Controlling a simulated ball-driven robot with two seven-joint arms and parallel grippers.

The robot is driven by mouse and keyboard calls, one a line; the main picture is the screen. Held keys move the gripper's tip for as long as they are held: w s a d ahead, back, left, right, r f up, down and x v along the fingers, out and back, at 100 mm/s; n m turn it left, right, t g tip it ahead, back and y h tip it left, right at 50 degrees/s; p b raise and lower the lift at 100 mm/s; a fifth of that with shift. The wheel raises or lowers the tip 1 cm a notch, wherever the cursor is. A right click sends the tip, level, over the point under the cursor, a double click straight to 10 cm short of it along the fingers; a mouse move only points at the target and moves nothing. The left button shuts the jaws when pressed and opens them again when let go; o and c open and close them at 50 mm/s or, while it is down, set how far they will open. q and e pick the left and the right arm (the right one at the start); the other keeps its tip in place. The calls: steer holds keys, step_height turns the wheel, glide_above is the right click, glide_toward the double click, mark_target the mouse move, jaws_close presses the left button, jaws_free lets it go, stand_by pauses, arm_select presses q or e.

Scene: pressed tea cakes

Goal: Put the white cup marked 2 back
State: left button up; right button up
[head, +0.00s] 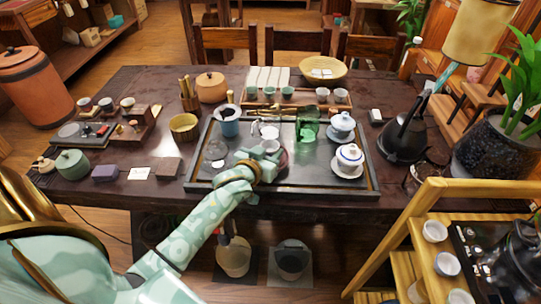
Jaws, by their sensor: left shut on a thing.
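My left gripper (265,158) is over the front middle of the dark tea tray (330,182). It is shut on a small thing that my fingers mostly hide. It looks like a white cup, but no number can be read on it. A reddish-brown round thing (283,159) shows just right of my fingers; I cannot tell if they touch. At the back, a wooden rack (298,104) holds green cups (270,92) on its left and white cups (323,94) on its right, with a gap between them. Marks on those cups are too small to read. My right gripper is not in view.
On the tray stand a small white pitcher (268,132), a green glass pitcher (307,125), a blue pot with a strainer (229,124) and two lidded bowls (348,160) and (342,126). A black kettle (404,137) stands to the right.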

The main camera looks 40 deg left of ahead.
arm_select(q)
steer(key=shift+s+d+f, duration=0.1)
steer(key=shift+s+f, duration=0.1)
steer(key=shift+f, duration=0.5)
steer(key=o, duration=1.1)
steer(key=shift+f, duration=0.1)
steer(key=shift+c, duration=0.2)
steer(key=shift+d, duration=0.15)
steer(key=shift+r, duration=0.35)
steer(key=p+v, duration=0.1)
steer(key=v, duration=0.2)
steer(key=p+v, duration=0.1)
steer(key=v, duration=0.3)
steer(key=r+p+v, duration=0.1)
steer(key=p+v, duration=0.1)
steer(key=v, duration=0.2)
steer(key=shift+a, duration=0.25)
steer(key=shift+s+d+r, duration=0.1)
steer(key=shift+s, duration=0.25)
